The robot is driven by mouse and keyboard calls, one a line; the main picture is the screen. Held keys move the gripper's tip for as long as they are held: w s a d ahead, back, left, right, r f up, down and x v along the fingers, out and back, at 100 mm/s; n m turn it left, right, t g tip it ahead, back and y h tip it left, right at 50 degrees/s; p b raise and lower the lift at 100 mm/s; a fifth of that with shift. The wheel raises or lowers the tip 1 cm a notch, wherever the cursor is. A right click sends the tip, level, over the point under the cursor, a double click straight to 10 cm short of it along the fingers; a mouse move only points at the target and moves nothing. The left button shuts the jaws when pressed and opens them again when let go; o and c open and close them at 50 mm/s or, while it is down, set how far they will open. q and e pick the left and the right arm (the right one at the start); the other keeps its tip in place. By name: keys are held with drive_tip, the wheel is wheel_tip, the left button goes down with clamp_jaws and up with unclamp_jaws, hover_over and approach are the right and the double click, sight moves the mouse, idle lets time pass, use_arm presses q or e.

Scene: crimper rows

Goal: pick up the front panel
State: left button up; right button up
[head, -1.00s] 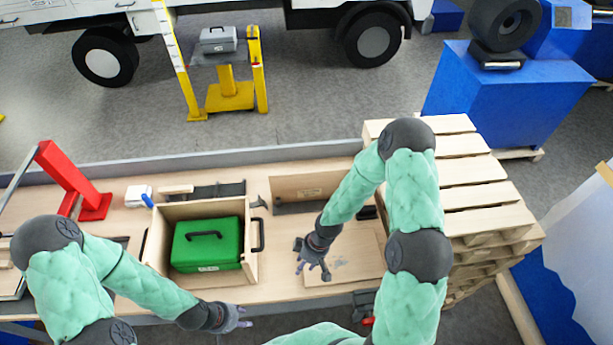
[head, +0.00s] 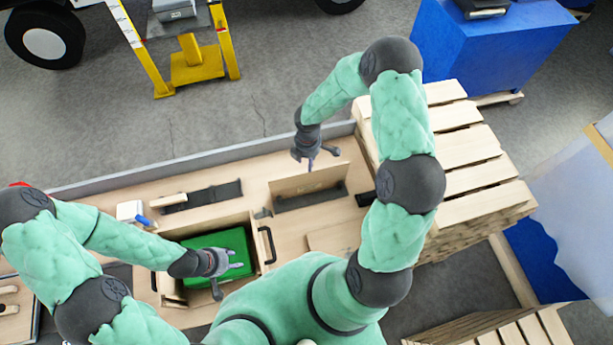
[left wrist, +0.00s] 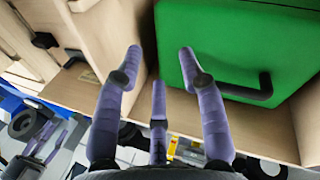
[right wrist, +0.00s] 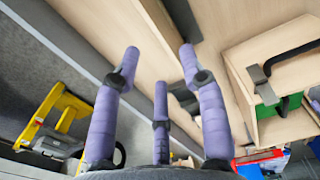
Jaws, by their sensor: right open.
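A thin upright wooden panel (head: 305,183) with a small label stands at a dark slotted holder (head: 312,196) on the bench; I take it as the front panel. A flat wooden board (head: 335,234) lies in front of it. My right gripper (head: 316,160) is open and empty, just behind and above the upright panel, fingers spread in the right wrist view (right wrist: 157,60). No contact is clear. My left gripper (head: 228,270) is open over the green case (head: 205,241) in the wooden crate. Its spread fingers show in the left wrist view (left wrist: 160,60), with nothing between them.
The crate (head: 258,235) has dark handles on its sides. A dark strip (head: 215,195) and a white-and-blue item (head: 131,211) lie on the bench. A grey rail (head: 200,160) edges the back. Stacked pallets (head: 470,150) stand at the right.

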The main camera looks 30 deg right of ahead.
use_arm(q)
drive_tip(key=shift+w+f+b, duration=0.1)
drive_tip(key=shift+f+b, duration=0.75)
drive_tip(key=shift+f, duration=0.1)
use_arm(e)
hover_over(309, 182)
drive_tip(key=f, duration=0.4)
drive_tip(key=shift+w+a+f, duration=0.1)
drive_tip(key=shift+w+a, duration=0.05)
drive_tip(key=shift+w, duration=0.1)
use_arm(q)
drive_tip(key=shift+w+f, duration=0.1)
drive_tip(key=shift+f, duration=0.1)
use_arm(e)
drive_tip(key=shift+w+f, duration=0.15)
drive_tip(key=shift+f, duration=0.2)
use_arm(q)
drive_tip(key=shift+f+b, duration=0.1)
drive_tip(key=shift+b, duration=0.2)
use_arm(e)
drive_tip(key=shift+f, duration=0.2)
use_arm(q)
wheel_tip(309, 182, down, 3)
drive_tip(key=b, duration=0.2)
drive_tip(key=shift+b, duration=0.35)
drive_tip(key=shift+r, duration=0.2)
use_arm(e)
drive_tip(key=f, duration=0.4)
drive_tip(key=shift+d+f, duration=0.15)
drive_tip(key=shift+d, duration=0.2)
